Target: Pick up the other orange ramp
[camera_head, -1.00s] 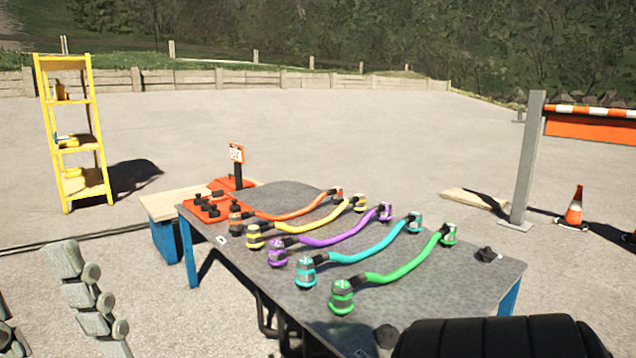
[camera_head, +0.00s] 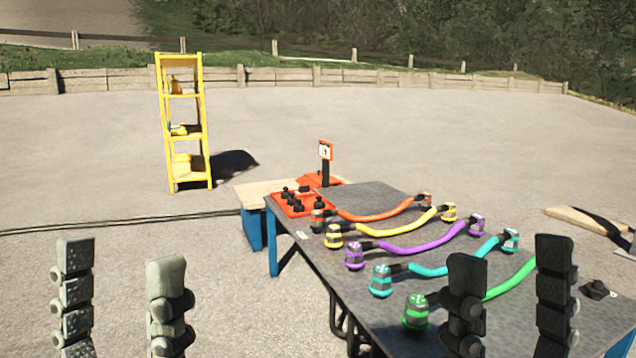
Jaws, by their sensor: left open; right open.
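I see no thing that I can clearly name an orange ramp in the head view. My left gripper (camera_head: 121,250) is at the lower left, fingers spread, with bare paving between them. My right gripper (camera_head: 510,246) is at the lower right, in front of the table, fingers spread. It covers part of the green cable (camera_head: 512,280). Both grippers are empty, with fingers pointing up in the picture.
A grey table (camera_head: 365,192) carries several coloured cables and an orange tray (camera_head: 303,209) with black parts. A small sign (camera_head: 326,151) stands behind the tray. A yellow shelf (camera_head: 206,125) stands back left. A dark line (camera_head: 110,225) crosses the paving. The left ground is mostly clear.

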